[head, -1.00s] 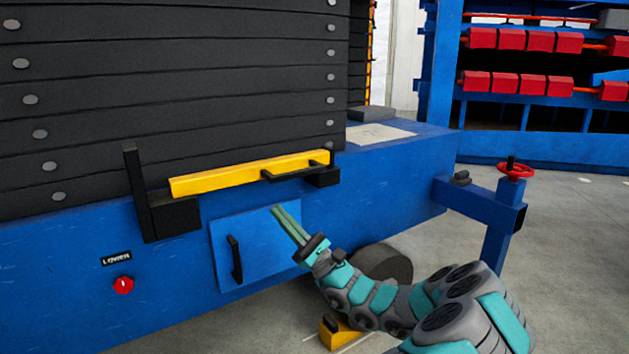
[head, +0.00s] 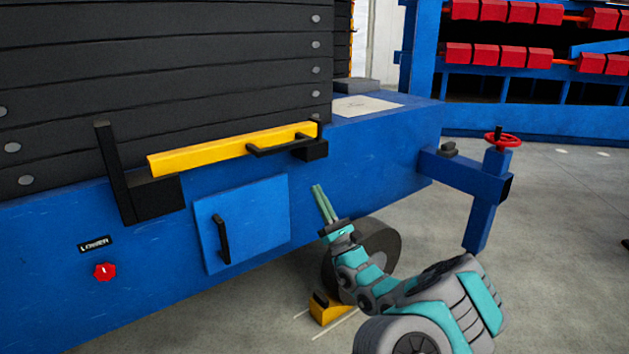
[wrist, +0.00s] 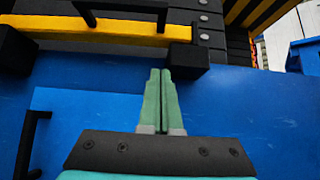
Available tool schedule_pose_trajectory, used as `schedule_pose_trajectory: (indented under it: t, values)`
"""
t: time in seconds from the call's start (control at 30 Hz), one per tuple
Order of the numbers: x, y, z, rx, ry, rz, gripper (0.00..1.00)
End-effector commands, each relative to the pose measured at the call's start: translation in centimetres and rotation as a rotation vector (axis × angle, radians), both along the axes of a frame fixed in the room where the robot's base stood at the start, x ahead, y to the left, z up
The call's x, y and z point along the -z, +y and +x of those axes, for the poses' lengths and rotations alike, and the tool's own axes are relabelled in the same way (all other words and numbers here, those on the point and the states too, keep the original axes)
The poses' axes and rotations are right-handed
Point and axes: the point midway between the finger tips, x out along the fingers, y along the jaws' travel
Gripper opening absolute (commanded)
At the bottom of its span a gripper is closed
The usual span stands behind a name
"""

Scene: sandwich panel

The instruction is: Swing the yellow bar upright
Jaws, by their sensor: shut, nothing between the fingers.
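The yellow bar (head: 215,151) lies nearly level across the front of the blue machine, with its left end at a black bracket (head: 152,197) and its right end at a small black block (head: 312,149). A black handle (head: 280,149) is fixed to its right part. The bar (wrist: 105,32) and its handle (wrist: 120,6) also show in the wrist view, cut by the top edge. My gripper (head: 318,187) is shut and empty, fingers pointing up, below the bar's right end and not touching it. In the wrist view my gripper (wrist: 160,72) is below and left of the black block (wrist: 187,57).
A blue door with a black handle (head: 222,239) is left of my gripper. A red knob (head: 105,271) sits under a LOWER label. A wheel (head: 385,245) and yellow chock (head: 327,309) are below. A red handwheel (head: 502,141) tops a blue post at right.

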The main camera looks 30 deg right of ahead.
Motion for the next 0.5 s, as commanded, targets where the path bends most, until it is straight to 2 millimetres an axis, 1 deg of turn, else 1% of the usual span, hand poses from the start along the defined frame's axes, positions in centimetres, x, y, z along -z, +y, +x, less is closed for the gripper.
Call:
schedule_pose_trajectory:
  t: [0.27, 0.4, 0.47, 0.5]
  values:
    - [-3.7, 0.9, 3.4, -0.003, -0.007, -0.003, 0.00]
    - [-5.5, 1.3, 5.4, -0.004, -0.003, -0.004, 0.00]
    - [-6.3, 1.5, 6.1, -0.004, -0.002, -0.001, 0.00]
    - [-7.0, 1.2, 6.0, -0.002, -0.003, 0.001, 0.00]
